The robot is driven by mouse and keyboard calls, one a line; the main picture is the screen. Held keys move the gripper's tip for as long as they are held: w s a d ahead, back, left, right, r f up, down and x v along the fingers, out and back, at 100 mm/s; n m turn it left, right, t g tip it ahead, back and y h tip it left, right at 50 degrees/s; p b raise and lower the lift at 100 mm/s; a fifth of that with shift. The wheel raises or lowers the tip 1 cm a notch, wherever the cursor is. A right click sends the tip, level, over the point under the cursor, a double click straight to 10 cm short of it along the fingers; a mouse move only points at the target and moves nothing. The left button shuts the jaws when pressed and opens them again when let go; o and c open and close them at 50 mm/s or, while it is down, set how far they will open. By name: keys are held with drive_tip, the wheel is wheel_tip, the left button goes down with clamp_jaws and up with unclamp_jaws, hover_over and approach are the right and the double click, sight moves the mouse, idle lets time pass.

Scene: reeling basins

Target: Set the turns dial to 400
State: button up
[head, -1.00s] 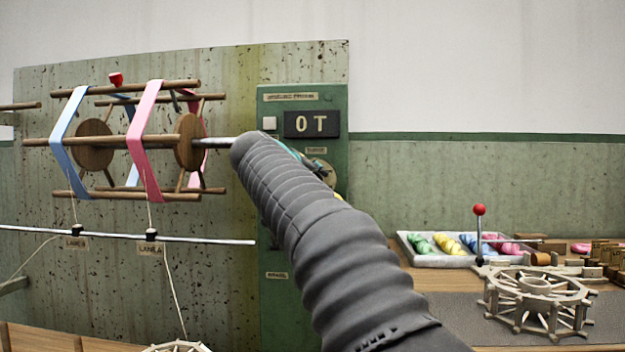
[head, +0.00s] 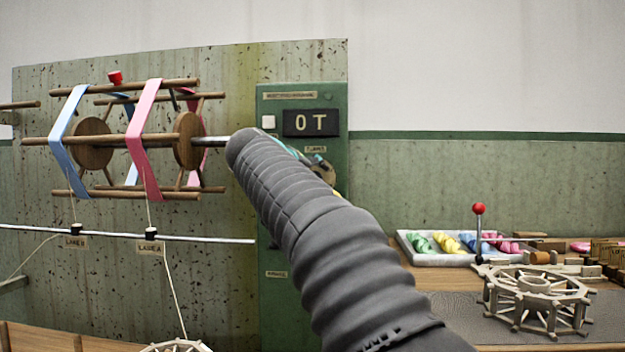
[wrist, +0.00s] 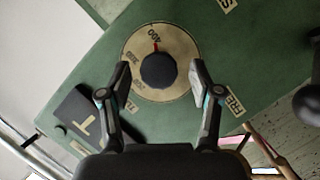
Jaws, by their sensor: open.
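The turns dial (wrist: 182,88) shows in the wrist view as a round cream plate with printed numbers and a dark round knob (wrist: 158,71) in its middle. A red pointer mark at the knob's upper edge points at or very near the 400 label. My gripper (wrist: 149,80) is open, with one finger on each side of the knob and no visible contact with it. In the head view my arm hides most of the dial. The display (head: 311,123) above it reads "0T".
The reel (head: 120,140) with blue and pink skeins is left of my arm. On the right bench are a tray of coloured skeins (head: 405,250), a red-topped lever (head: 479,210) and a wooden reel (head: 538,295).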

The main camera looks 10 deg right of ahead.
drive_tip(key=v, duration=1.1)
